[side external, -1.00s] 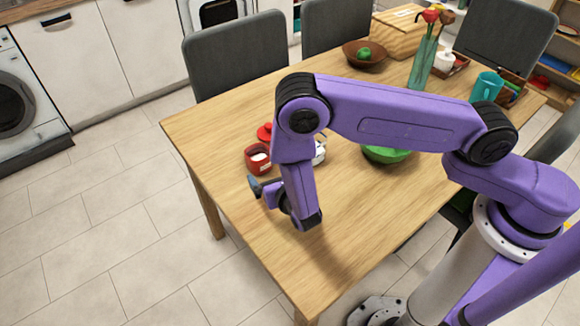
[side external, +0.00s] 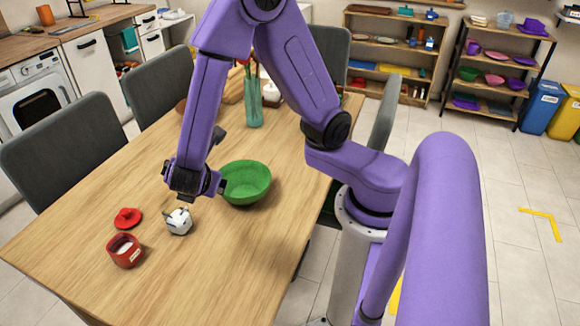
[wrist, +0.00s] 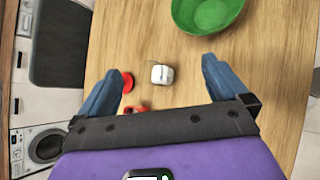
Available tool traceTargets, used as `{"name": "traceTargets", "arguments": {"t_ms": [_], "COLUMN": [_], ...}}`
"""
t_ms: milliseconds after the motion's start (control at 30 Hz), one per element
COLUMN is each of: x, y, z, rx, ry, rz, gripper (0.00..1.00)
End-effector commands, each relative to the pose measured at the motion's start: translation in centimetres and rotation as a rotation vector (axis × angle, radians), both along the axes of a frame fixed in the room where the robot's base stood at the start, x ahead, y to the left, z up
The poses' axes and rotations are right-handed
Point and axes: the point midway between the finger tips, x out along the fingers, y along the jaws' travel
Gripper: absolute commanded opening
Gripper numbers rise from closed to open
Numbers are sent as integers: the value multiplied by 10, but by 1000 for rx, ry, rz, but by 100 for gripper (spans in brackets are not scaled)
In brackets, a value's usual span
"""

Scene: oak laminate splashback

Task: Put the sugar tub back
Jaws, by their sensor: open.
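A red tub (side external: 125,252) with white contents and a pale label, too small to read, stands open on the table. Its likely lid, a red one with a knob (side external: 128,217), lies just behind it. A small white container with dark markings (side external: 179,221) stands to their right. In the wrist view my gripper (wrist: 161,85) is open and empty, with its blue fingers wide apart. The white container (wrist: 161,74) shows between the fingertips, below them. The lid (wrist: 127,82) is near the left finger, and the red tub (wrist: 136,109) is partly hidden by the gripper body.
A green bowl (side external: 246,184) stands close to the right of my gripper. A glass vase (side external: 253,103) stands farther back. Grey chairs (side external: 68,154) line the left side. The front of the wooden table (side external: 205,285) is clear.

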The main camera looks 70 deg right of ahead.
Motion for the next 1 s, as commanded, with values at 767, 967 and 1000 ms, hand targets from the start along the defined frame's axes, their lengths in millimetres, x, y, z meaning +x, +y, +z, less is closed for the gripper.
{"name": "traceTargets", "arguments": {"t_ms": [767,967,1000], "x": [-200,-201,-201], "y": [-31,-30,-30], "z": [62,62,62], "rx": [846,848,847], "ry": [307,309,309], "rz": [-564,-566,-566], "gripper": [100,100,100]}}
